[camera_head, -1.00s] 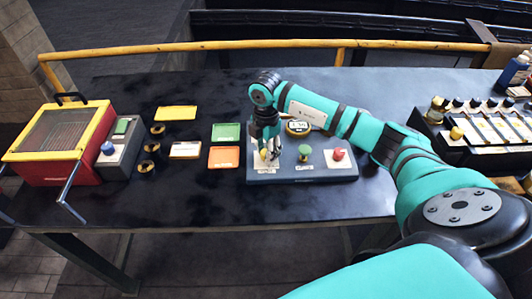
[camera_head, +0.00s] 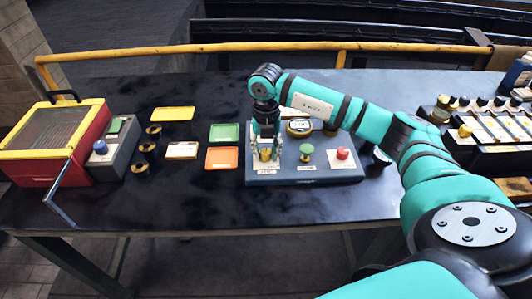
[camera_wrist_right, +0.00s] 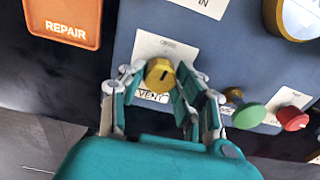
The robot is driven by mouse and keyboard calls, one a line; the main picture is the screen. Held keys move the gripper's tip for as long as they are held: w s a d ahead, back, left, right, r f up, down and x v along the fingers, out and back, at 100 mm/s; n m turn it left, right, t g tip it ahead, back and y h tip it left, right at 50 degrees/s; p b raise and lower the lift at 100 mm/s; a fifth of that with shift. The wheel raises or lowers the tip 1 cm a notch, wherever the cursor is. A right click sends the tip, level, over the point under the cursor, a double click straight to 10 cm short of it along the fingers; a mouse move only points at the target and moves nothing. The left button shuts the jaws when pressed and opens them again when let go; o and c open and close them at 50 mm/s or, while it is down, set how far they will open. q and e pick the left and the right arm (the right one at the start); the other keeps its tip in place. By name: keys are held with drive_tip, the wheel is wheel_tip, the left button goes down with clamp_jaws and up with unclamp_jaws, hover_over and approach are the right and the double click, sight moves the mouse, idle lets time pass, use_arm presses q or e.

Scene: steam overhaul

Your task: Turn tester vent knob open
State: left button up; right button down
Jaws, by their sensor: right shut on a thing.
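The tester (camera_head: 318,178) is a grey-blue block on the dark table, with a gauge, a green knob (camera_head: 306,150) and a red knob (camera_head: 342,153). Its yellow vent knob (camera_wrist_right: 160,73) has a dark pointer mark and sits on a white plate lettered VENT in the right wrist view. My right gripper (camera_head: 266,152) points down over the tester's left end. Its fingers stand on both sides of the vent knob, shut on it. The knob is partly hidden by the fingers in the head view. My left gripper is not in view.
Green (camera_head: 224,132) and orange (camera_head: 222,158) trays lie just left of the tester. A red and yellow box (camera_head: 85,165) stands at the far left. A rack with several slides and knobs (camera_head: 485,122) is at the right. A yellow rail (camera_head: 200,47) runs behind the table.

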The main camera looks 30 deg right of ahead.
sight(266, 151)
drive_tip(key=shift+n+b, duration=0.3)
drive_tip(key=shift+n, duration=0.5)
drive_tip(key=shift+r, duration=0.1)
drive_tip(key=c, duration=0.9)
unclamp_jaws()
drive_tip(key=shift+c, duration=0.2)
wheel_tip(266, 151, up, 12)
